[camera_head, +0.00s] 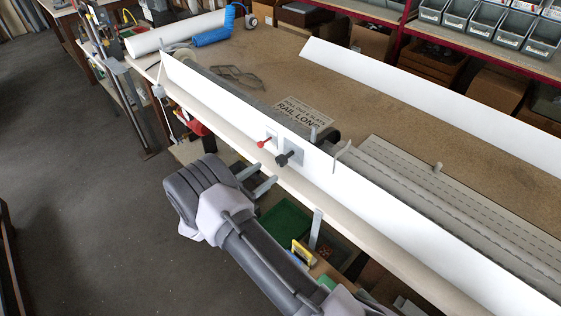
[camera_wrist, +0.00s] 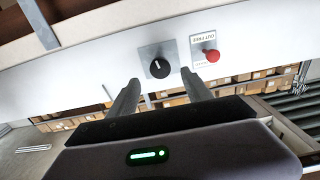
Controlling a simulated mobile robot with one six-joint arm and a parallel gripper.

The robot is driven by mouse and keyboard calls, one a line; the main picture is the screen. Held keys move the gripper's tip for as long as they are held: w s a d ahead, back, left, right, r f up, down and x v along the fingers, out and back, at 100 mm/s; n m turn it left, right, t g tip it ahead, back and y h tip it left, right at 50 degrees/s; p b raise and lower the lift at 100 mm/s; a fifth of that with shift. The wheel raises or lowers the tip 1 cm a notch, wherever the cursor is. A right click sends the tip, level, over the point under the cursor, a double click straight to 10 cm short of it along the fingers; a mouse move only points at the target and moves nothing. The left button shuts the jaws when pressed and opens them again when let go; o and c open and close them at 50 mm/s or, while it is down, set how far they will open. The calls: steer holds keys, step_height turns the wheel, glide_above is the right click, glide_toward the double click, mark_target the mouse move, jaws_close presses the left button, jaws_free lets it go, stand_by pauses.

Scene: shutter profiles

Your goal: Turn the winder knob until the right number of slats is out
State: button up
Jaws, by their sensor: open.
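The black winder knob (camera_head: 285,159) sits on a grey plate on the front white rail (camera_head: 390,205). In the wrist view the knob (camera_wrist: 157,62) carries a white pointer line and lies just beyond my fingertips. My gripper (camera_head: 262,180) is open and empty, in front of the rail and apart from the knob. Its two fingers straddle the knob's line in the wrist view (camera_wrist: 160,80). Grey ribbed slats (camera_head: 440,205) lie behind the rail, right of a dark curved guide. A card (camera_head: 298,113) on the bench mentions slats and a rail; its number is too small to read surely.
A red knob (camera_head: 264,143) with a small label stands left of the black knob, and appears right of it in the wrist view (camera_wrist: 211,55). A second white rail (camera_head: 450,110) runs behind. A blue coil (camera_head: 212,36) lies at the far end. Below the bench are crates.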

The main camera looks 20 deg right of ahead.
mark_target(279, 163)
steer(key=x, duration=0.8)
steer(key=shift+w+d+b, duration=0.1)
steer(key=shift+d+b, duration=0.2)
steer(key=shift+b, duration=0.1)
steer(key=shift+c, duration=0.2)
jaws_close()
steer(key=shift+f+n+b, duration=0.1)
steer(key=shift+n+b, duration=0.25)
steer(key=shift+n, duration=0.05)
